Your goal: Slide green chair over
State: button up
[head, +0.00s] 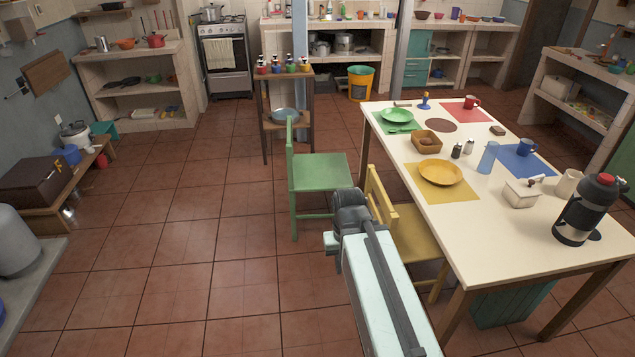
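The green chair (321,171) stands upright on the tiled floor left of the dining table (487,225). Its backrest is on the left and its seat reaches toward the table, with a gap to the table's edge. My arm reaches up from the bottom, and its end, my gripper (350,205), is in front of the green chair's near right side. In this view it overlaps the space between the green chair and the yellow chair (408,232). The fingers are not clearly visible, and I cannot tell whether it touches either chair.
The yellow chair is close to the table's left side, nearer than the green one. A small wooden stand (287,115) with bottles and a bowl is behind the green chair. The tiled floor (175,235) to the left is open. A low bench (60,195) is at far left.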

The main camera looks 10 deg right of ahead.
aim_at(331, 172)
jog(key=z, duration=0.1)
jog(key=i, duration=1)
jog(key=u, duration=0.05)
